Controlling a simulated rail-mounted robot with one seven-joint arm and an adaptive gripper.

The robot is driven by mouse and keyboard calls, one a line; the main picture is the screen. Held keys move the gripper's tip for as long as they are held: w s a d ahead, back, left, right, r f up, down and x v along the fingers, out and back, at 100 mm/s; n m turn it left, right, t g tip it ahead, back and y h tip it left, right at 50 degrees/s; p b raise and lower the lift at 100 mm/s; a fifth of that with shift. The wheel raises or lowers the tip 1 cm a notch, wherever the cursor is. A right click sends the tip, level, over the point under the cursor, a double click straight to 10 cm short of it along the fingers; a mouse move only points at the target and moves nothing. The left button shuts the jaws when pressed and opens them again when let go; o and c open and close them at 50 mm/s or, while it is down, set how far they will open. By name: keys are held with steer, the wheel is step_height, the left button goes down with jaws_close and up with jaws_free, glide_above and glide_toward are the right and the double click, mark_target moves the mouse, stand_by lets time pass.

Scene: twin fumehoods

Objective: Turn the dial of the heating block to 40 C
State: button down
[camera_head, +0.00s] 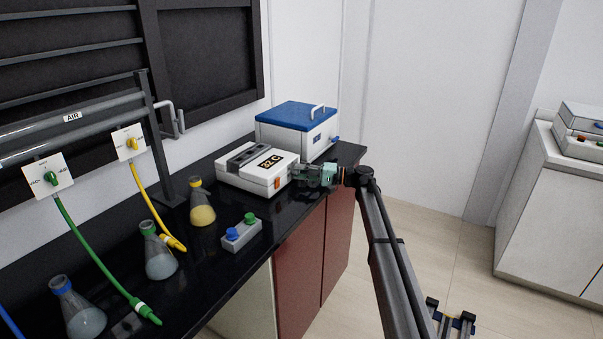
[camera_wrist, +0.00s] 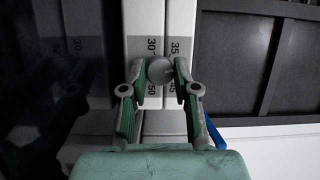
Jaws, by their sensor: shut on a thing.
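Any mark above or below the dial's middle is hard to make out. My gripper (camera_head: 301,172) reaches the block's right-hand face from the right. In the wrist view its green fingers (camera_wrist: 160,80) are shut on the dial, one on each side. The dial is hidden behind the gripper in the head view.
A blue-lidded white box (camera_head: 297,130) stands just behind the block. The floor right of the bench is clear.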

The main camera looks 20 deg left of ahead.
steer(key=shift+m+y, duration=0.3)
steer(key=shift+m, duration=0.2)
steer(key=c, duration=0.9)
jaws_free()
steer(key=shift+o, duration=0.2)
